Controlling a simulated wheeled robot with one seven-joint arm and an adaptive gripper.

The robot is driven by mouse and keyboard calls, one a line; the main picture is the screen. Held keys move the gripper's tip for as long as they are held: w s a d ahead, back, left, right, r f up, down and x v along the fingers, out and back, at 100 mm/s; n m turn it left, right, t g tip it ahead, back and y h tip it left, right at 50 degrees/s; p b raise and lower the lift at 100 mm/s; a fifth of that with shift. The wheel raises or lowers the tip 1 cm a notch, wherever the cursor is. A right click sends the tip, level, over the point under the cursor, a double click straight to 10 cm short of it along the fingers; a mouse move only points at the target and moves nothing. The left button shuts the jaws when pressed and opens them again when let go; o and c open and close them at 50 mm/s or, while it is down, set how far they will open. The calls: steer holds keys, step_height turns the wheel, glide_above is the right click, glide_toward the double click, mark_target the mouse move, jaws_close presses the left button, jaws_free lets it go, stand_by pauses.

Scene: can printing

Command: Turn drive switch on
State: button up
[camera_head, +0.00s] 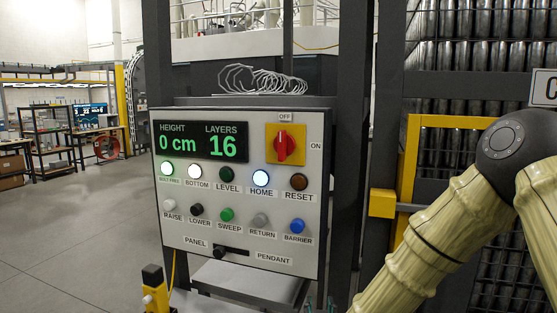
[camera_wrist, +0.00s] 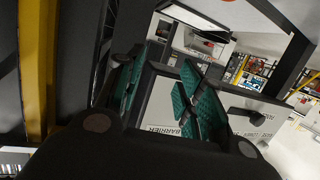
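The drive switch is a red rotary knob (camera_head: 283,146) on a yellow plate (camera_head: 298,133) at the upper right of the control panel (camera_head: 184,232). The knob's handle stands about upright, in line with the OFF label (camera_head: 285,117) above; the ON label (camera_head: 315,146) is to its right. My gripper (camera_wrist: 165,78) shows teal finger pads with a gap between them, open and empty. In the wrist view the panel's edge and its BARRIER label (camera_wrist: 168,131) lie beyond the fingers. In the head view only small teal bits show at the bottom edge, below the panel and the knob.
The panel display (camera_head: 201,142) reads 0 cm and 16 layers. Lamps and buttons, including the blue BARRIER button (camera_head: 298,226), sit below the knob, with a black PANEL/PENDANT selector (camera_head: 230,251) lower down. A dark post stands right of the panel; a yellow frame (camera_head: 411,150) is beyond it.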

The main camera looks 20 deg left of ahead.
steer(key=a+r+t, duration=0.1)
steer(key=a+r, duration=0.1)
steer(key=r, duration=0.3)
steer(key=w+a+r+t, duration=0.1)
steer(key=a+r, duration=0.1)
steer(key=r, duration=0.4)
steer(key=a+r+t, duration=0.1)
steer(key=a+r, duration=0.2)
steer(key=r, duration=0.2)
steer(key=m+t+h, duration=0.3)
steer(key=t+h, duration=0.1)
glide_toward(280, 145)
steer(key=p+x, duration=0.4)
steer(key=x, duration=0.4)
steer(key=shift+w+d+r+p, duration=0.1)
steer(key=shift+w+r+p, duration=0.1)
steer(key=shift+w+p, duration=0.15)
jaws_close()
